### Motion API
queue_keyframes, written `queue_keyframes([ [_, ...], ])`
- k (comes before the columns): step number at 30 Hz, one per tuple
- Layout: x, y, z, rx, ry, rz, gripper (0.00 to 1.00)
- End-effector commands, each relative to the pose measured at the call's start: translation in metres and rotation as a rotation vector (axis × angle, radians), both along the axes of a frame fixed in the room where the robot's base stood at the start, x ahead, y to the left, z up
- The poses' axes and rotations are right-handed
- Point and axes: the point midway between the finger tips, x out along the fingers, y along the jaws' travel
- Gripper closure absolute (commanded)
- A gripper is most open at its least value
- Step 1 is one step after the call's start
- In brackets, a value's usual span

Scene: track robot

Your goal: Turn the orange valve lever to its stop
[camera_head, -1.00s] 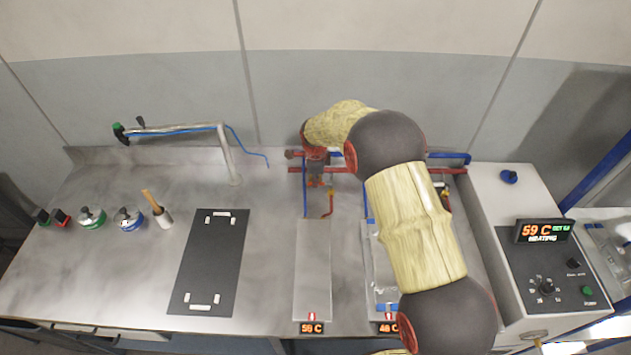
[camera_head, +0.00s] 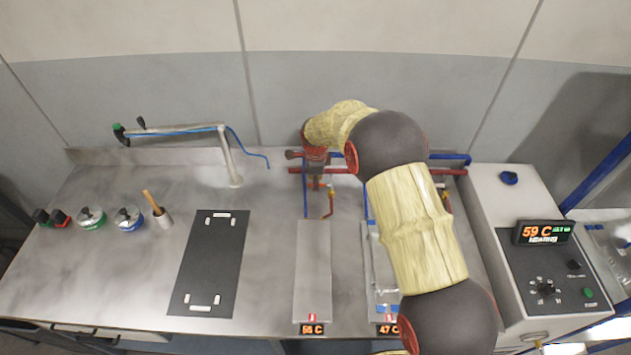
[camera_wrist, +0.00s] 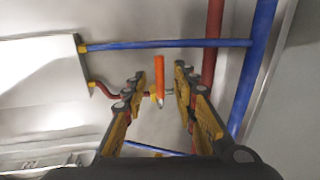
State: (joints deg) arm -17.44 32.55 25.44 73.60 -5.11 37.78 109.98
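The orange valve lever (camera_wrist: 159,78) shows in the wrist view as a straight orange bar with a grey end. It is near a yellow fitting on a thin red pipe. My gripper (camera_wrist: 160,76) is open, with one black and yellow finger on each side of the lever in the picture. Gaps show on both sides, and neither finger visibly touches it. I cannot tell how deep the lever lies between the fingers. In the head view my gripper (camera_head: 317,176) is small and close to the pipes at the back of the bench; I cannot make out the lever there.
Red pipe (camera_head: 345,171) and blue pipe (camera_wrist: 165,45) run close around my gripper. A grey plate (camera_head: 312,270) lies in front, and a second one is partly hidden by my arm. A control box (camera_head: 548,260) stands right. A faucet (camera_head: 226,150) and black mat (camera_head: 210,262) are left.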

Motion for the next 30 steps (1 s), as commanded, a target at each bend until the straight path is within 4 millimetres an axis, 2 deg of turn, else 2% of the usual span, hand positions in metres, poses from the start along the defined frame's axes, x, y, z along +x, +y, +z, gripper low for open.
queue_keyframes([
  [12,-0.013,0.001,0.077,0.002,-0.005,0.0,0.72],
  [16,-0.018,0.0,0.096,0.001,-0.003,0.0,0.72],
  [22,-0.022,0.0,0.111,0.0,0.0,0.001,0.72],
  [30,-0.022,0.0,0.113,0.0,-0.001,0.0,0.72],
])
